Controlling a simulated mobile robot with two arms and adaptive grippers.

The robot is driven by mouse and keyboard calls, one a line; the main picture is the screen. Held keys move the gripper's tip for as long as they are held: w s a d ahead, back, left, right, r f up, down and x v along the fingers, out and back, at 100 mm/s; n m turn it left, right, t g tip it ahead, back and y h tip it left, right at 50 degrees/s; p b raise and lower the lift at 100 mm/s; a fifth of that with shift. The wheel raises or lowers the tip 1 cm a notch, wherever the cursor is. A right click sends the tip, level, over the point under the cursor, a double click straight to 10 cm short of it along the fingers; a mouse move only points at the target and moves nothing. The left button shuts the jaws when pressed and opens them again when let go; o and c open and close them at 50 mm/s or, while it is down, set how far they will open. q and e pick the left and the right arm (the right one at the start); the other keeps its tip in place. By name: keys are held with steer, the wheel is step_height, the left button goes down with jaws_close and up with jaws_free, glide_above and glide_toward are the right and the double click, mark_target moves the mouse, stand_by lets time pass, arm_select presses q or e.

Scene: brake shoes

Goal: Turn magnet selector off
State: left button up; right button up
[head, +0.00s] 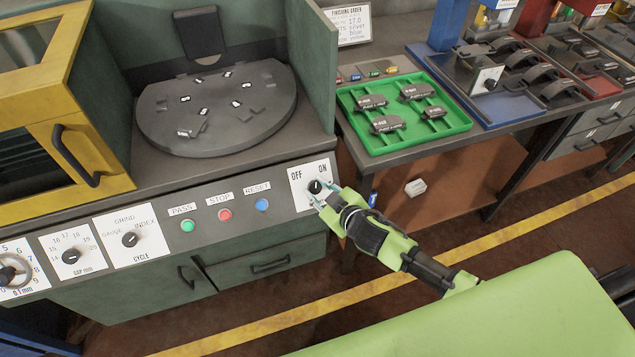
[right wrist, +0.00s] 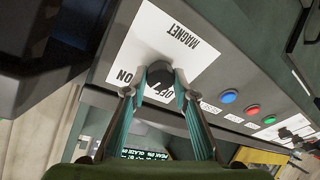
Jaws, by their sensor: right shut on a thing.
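The magnet selector is a black knob (head: 315,186) on a white plate (head: 298,197) marked OFF at left and ON at right, at the right end of the machine's front panel. In the right wrist view the knob (right wrist: 158,76) stands between my fingertips, on a plate (right wrist: 150,38) that reads MAGNET. My right gripper (head: 318,197) is shut on the knob; it also shows in the right wrist view (right wrist: 156,88). The fingers partly cover the OFF and ON lettering there. My left gripper is in neither view.
Green (head: 187,226), red (head: 225,214) and blue (head: 262,205) buttons sit left of the selector, then the cycle dial (head: 130,239). A round magnet table (head: 215,110) lies above the panel. A green tray (head: 455,125) of brake shoes stands at right.

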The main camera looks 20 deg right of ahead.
steer(key=n+p, duration=0.2)
steer(key=n+g+p, duration=0.1)
steer(key=n+p, duration=0.3)
steer(key=shift+r+n+g+y, duration=0.3)
steer(key=shift+r+n+y, duration=0.1)
steer(key=n+p, duration=0.3)
steer(key=shift+w+g, duration=0.1)
steer(key=shift+g, duration=0.2)
steer(key=shift+f+n+g+p, duration=0.15)
steer(key=shift+n+p, duration=0.3)
steer(key=shift+n, duration=0.2)
steer(key=shift+f+n+g+p, duration=0.1)
steer(key=shift+n+g+p, duration=0.05)
steer(key=shift+n+p, duration=0.4)
steer(key=o, duration=1.1)
